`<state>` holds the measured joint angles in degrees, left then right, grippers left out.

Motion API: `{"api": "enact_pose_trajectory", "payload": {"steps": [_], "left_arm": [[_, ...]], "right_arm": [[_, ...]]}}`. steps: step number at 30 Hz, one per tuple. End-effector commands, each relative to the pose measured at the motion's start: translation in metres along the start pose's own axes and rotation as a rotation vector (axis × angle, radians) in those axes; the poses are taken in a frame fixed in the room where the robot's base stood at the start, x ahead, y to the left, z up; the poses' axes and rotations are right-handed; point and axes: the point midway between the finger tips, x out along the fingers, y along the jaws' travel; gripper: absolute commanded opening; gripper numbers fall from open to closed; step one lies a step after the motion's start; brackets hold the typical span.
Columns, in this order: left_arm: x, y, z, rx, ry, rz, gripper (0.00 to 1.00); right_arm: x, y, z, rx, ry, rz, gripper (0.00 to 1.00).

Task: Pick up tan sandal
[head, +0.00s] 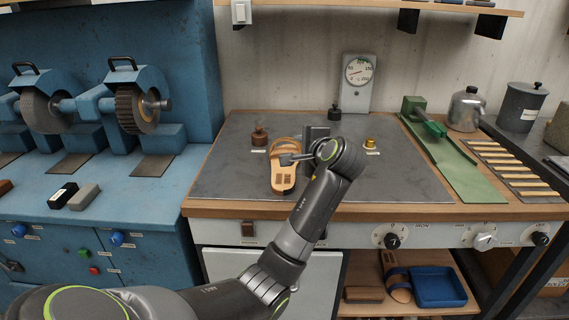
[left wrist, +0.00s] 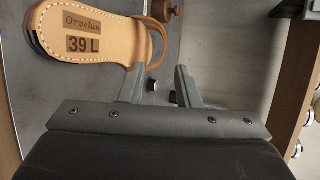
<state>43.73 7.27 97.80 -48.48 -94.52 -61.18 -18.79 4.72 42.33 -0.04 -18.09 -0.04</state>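The tan sandal (head: 283,180) lies on the grey bench top, left of centre, its strap toward the back. In the left wrist view the sandal (left wrist: 95,40) fills the upper left; its insole is marked "39 L" and an orange-brown strap shows at its right end. My left gripper (head: 291,158) is at the sandal's strap end in the head view. In the left wrist view its fingers (left wrist: 162,85) stand apart with a gap and nothing gripped between them. The left finger overlaps the sandal's edge; I cannot tell if they touch. My right gripper is not in view.
A brown-knobbed weight (head: 259,136), a dark weight (head: 335,112) and a brass piece (head: 370,143) stand on the bench. A gauge (head: 358,72) is behind. A green tool track (head: 450,160) lies right. Below, a shelf holds a blue tray (head: 438,287) and another sandal (head: 398,284).

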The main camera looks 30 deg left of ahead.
Motion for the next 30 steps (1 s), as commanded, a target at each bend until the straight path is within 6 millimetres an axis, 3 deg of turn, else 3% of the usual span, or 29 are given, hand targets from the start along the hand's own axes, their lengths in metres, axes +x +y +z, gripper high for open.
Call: {"api": "enact_pose_trajectory", "payload": {"steps": [6, 14, 24, 30], "left_arm": [[0.041, 0.0, 0.001, 0.001, -0.002, 0.001, 0.3], [0.06, -0.002, 0.001, -0.001, -0.001, 0.0, 0.3], [0.102, -0.007, 0.002, -0.001, -0.001, 0.001, 0.3], [0.106, -0.007, 0.002, -0.002, 0.002, 0.002, 0.3]], "right_arm": [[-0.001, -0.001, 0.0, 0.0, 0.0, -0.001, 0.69], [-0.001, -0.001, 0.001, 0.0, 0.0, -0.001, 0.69], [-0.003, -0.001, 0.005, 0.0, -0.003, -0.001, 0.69], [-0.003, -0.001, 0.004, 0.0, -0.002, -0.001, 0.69]]}}
